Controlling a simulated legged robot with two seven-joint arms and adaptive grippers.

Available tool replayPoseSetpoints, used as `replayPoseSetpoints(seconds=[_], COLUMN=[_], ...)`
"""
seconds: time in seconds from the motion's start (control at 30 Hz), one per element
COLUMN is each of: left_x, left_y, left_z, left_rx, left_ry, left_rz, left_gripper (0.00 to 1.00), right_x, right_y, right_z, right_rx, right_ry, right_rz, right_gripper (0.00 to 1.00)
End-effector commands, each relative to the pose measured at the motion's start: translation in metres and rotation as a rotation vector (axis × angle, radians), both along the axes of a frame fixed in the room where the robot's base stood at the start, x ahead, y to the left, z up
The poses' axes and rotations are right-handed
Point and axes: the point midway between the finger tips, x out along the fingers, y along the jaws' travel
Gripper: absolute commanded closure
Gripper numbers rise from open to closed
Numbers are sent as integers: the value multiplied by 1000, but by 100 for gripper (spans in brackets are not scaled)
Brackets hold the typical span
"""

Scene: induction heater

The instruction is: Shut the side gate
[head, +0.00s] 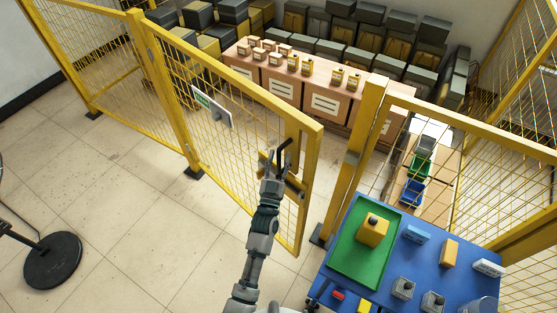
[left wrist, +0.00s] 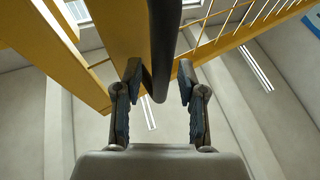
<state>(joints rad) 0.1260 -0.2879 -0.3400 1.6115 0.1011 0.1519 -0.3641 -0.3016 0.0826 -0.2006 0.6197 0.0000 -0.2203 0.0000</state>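The side gate (head: 245,140) is a yellow frame with wire mesh and a white-and-green sign. It stands ajar, with a gap between its free edge and the yellow post (head: 352,160) to its right. My left gripper (head: 275,156) is at the gate's free-edge side, by its black handle. In the left wrist view the black handle bar (left wrist: 163,45) runs between the two fingers of the left gripper (left wrist: 158,82). The fingers are apart, with a gap visible on each side of the bar. My right gripper is not in view.
A blue table (head: 393,278) with a green tray (head: 346,262) and small parts stands at the lower right. A round black stand base (head: 53,262) is at the left. Behind the fence are cartons (head: 281,85) and stacked bins. The floor before the gate is clear.

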Motion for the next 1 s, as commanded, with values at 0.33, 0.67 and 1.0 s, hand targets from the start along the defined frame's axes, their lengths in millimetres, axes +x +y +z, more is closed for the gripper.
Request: replayPoseSetpoints(seconds=[0.33,0.67,1.0], left_x=[-7,-67,-104], left_y=[5,14,23], left_z=[-4,-31,-47], left_rx=[-2,4,5], left_ry=[2,4,2], left_rz=[-1,-1,-2], left_gripper=[59,59,59], right_x=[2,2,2], right_y=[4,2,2], right_z=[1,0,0], right_rx=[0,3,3], right_ry=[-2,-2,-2], right_rz=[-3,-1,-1], right_gripper=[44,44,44])
